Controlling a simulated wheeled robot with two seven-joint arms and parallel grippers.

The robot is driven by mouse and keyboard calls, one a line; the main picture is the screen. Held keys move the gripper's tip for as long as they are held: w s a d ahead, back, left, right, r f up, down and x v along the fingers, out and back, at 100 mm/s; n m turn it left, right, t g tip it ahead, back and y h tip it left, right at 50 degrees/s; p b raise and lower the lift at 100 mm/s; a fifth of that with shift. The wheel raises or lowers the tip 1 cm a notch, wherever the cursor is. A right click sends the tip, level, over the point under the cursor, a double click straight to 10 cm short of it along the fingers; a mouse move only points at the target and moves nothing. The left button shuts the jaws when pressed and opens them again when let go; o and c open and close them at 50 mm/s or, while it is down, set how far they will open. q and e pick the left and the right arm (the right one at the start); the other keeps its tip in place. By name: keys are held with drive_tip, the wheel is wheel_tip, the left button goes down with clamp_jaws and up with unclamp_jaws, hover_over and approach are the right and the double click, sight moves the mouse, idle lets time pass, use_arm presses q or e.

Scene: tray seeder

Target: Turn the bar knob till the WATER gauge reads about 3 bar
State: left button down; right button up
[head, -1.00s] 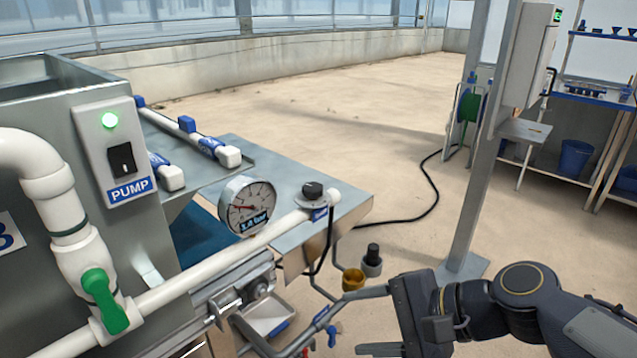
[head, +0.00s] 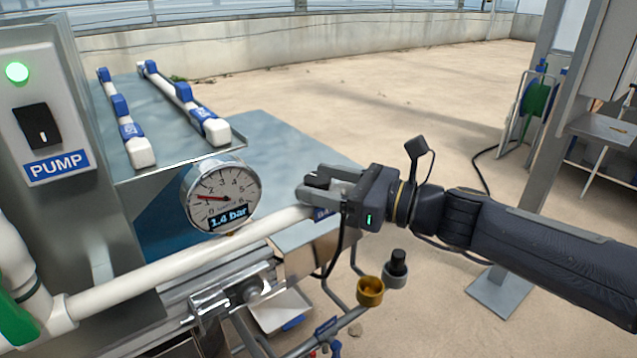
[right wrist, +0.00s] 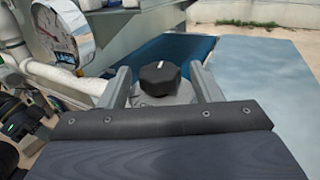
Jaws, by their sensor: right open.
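The black bar knob (right wrist: 160,78) sits on its round grey base in the right wrist view, with a white mark on its top. In the head view the knob (head: 318,180) shows partly between my right gripper's fingers. My right gripper (head: 318,188) is open, with one finger on each side of the knob. In the wrist view gaps show between the knob and both fingers of the gripper (right wrist: 160,82). The WATER gauge (head: 221,192) has a round white dial with a red needle, and its display reads 1.4 bar. My left gripper is out of view.
A white pipe (head: 180,262) runs below the gauge towards the knob. The PUMP switch box (head: 45,110) at the left has a lit green lamp. A brass cup (head: 370,291) and a black-topped fitting (head: 397,268) stand below my right arm.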

drive_tip(key=shift+w+a, duration=0.25)
drive_tip(key=shift+a, duration=0.3)
